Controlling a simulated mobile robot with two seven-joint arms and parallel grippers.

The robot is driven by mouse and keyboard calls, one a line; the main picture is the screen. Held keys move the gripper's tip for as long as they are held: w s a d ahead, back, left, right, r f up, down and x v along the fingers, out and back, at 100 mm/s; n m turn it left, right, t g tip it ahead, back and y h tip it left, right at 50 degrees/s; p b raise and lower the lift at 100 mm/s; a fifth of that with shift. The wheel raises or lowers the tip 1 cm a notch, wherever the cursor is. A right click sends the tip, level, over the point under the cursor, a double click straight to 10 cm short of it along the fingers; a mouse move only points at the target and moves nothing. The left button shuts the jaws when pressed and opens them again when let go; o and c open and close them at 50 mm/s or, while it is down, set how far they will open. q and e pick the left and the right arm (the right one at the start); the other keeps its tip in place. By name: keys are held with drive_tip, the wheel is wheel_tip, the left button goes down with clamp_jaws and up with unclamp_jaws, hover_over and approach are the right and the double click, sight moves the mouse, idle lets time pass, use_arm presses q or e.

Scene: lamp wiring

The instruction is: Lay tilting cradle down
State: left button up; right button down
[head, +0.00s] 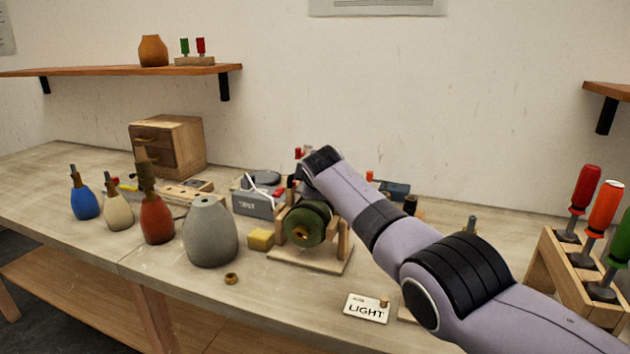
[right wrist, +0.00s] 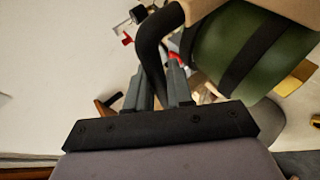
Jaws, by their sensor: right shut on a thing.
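The tilting cradle (head: 341,240) is a wooden frame on a flat base at mid table. It holds a green lamp body (head: 305,226) lying over, its round end with a brass-coloured centre facing me. In the right wrist view the green body (right wrist: 220,55) has a black strap around it and tan wood beside it. My right gripper (right wrist: 160,88) is shut on a curved black handle (right wrist: 151,48) that runs up to the tan wood. In the head view my right arm reaches behind the cradle's top and its fingers are hidden. My left gripper is not in view.
Blue, cream, red and grey vases (head: 210,232) stand left of the cradle. A yellow block (head: 261,239) sits close beside it, and a brass ring (head: 231,278) lies in front. A LIGHT card (head: 366,309) lies front right; a screwdriver rack (head: 570,280) stands at far right.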

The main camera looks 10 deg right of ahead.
drive_tip(key=shift+w+d+r, duration=0.1)
drive_tip(key=shift+r, duration=0.3)
idle(0.3)
drive_tip(key=c, duration=1.4)
unclamp_jaws()
drive_tip(key=o, duration=0.3)
drive_tip(key=shift+f, duration=0.2)
